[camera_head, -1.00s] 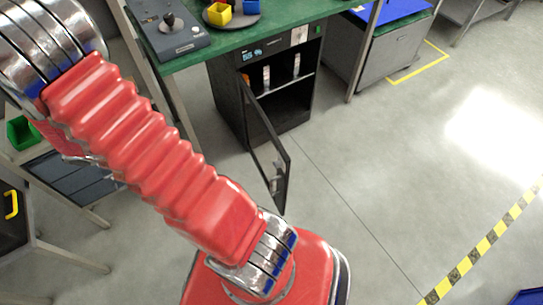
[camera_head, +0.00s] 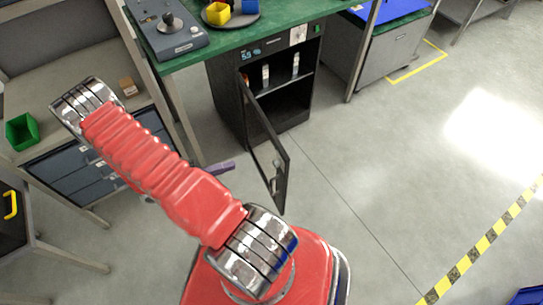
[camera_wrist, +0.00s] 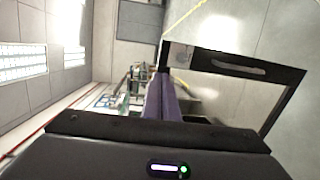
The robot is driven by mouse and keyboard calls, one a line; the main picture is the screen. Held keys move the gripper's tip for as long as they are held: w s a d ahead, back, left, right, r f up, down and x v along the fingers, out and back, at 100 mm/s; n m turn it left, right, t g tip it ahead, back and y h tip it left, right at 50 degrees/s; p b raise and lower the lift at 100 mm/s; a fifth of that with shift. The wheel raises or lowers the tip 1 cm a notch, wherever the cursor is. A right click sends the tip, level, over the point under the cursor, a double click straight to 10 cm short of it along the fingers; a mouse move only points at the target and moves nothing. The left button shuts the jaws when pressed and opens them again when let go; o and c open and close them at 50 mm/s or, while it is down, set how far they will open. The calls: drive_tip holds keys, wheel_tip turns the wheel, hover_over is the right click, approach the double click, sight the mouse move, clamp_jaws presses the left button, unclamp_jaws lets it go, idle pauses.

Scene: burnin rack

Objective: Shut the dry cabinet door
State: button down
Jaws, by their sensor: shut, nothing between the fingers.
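The dry cabinet (camera_head: 225,105) is a black box under the green bench, with a lit display at its top and pale items on a shelf inside. Its framed door (camera_head: 281,188) stands wide open, swung out towards me from the cabinet's left side. My gripper (camera_head: 229,165) shows as purple fingers just left of the door, with a gap between them in the picture. In the wrist view my purple fingers (camera_wrist: 163,92) are together and empty.
The green bench (camera_head: 240,42) carries a joystick panel (camera_head: 166,35) and a round tray with coloured bins. A drawer unit (camera_head: 70,170) and green bin (camera_head: 21,132) stand left. Open floor (camera_head: 390,170) lies right of the door, with yellow-black tape (camera_head: 480,246) beyond.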

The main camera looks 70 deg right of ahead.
sight(280, 154)
drive_tip(key=shift+h, duration=0.7)
drive_tip(key=s+f, duration=0.1)
drive_tip(key=s+d+f, duration=0.1)
drive_tip(key=f, duration=0.1)
drive_tip(key=shift+s+f, duration=0.25)
drive_tip(key=shift+f, duration=0.05)
drive_tip(key=shift+s, duration=0.1)
drive_tip(key=shift+x, duration=6.95)
drive_tip(key=shift+r, duration=0.1)
